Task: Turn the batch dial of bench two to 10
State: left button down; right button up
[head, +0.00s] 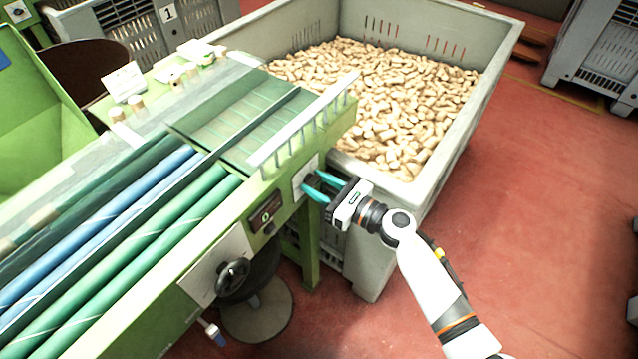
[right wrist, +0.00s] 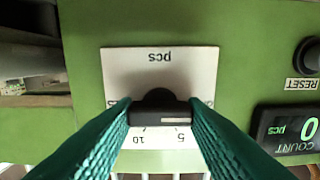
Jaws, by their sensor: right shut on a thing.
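The batch dial is a black knob (right wrist: 160,97) on a white scale plate (right wrist: 160,62) marked "pcs", set in the green bench side (head: 190,325). The right wrist view shows it upside down. My right gripper (head: 318,187) has its teal fingers shut on the knob, one on each side; they show in the right wrist view (right wrist: 160,125). The knob's pale pointer line lies level and points right in that view, toward a mark mostly hidden by the right finger. The 5 and 10 show below the knob. My left gripper is not in view.
A count display (right wrist: 290,129) reading 0 and a black reset button (right wrist: 310,55) sit beside the dial. A handwheel (head: 232,275) is on the bench's near side. A grey crate (head: 462,120) full of corks stands behind. Red floor is clear at right.

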jog(key=shift+m, duration=0.3)
jog(key=m+p, duration=0.2)
jog(key=m, duration=0.4)
jog(key=m+p, duration=0.1)
jog(key=m, duration=0.3)
jog(key=m+p, duration=0.1)
jog(key=m, duration=0.2)
jog(key=shift+d+m, duration=0.1)
jog(key=shift+m, duration=0.3)
jog(key=m+p, duration=0.1)
jog(key=m, duration=0.3)
jog(key=shift+p, duration=0.4)
jog(key=shift+f+m+p, duration=0.15)
jog(key=shift+m+p, duration=0.55)
jog(key=shift+m, duration=2)
jog(key=o, duration=1)
